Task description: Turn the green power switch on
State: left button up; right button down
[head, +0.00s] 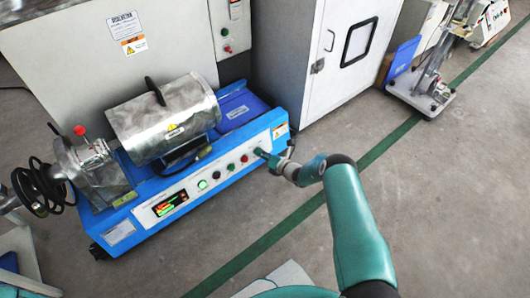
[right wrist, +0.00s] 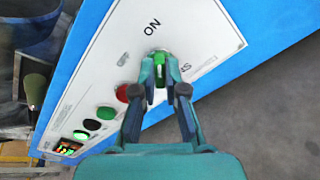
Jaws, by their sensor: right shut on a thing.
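The green power switch (right wrist: 160,72) is a small knob on the white control panel (right wrist: 105,62) of the blue test machine (head: 190,190). The word ON is printed close above it in the right wrist view. I cannot tell which label the knob points at. My right gripper (right wrist: 160,80) is shut on the knob, with one finger on each side. In the head view, my right gripper (head: 266,157) reaches the right end of the panel and hides the switch. My left gripper is in neither view.
Red (right wrist: 123,93), green and black buttons and a lit display (head: 171,203) line the panel beside the switch. A metal drum (head: 165,115) sits on the machine. A grey cabinet (head: 305,75) stands behind. The floor in front is clear, with a green line.

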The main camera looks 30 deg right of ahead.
jog(key=shift+w+d+r, duration=0.1)
jog(key=shift+w+r, duration=0.2)
jog(key=shift+r, duration=0.05)
jog(key=c, duration=1.2)
grip_release()
jog(key=shift+f, duration=0.15)
jog(key=shift+s+f, duration=0.1)
jog(key=shift+s, duration=0.1)
jog(key=v, duration=1.1)
jog(key=shift+s+d, duration=0.15)
jog(key=shift+s, duration=0.2)
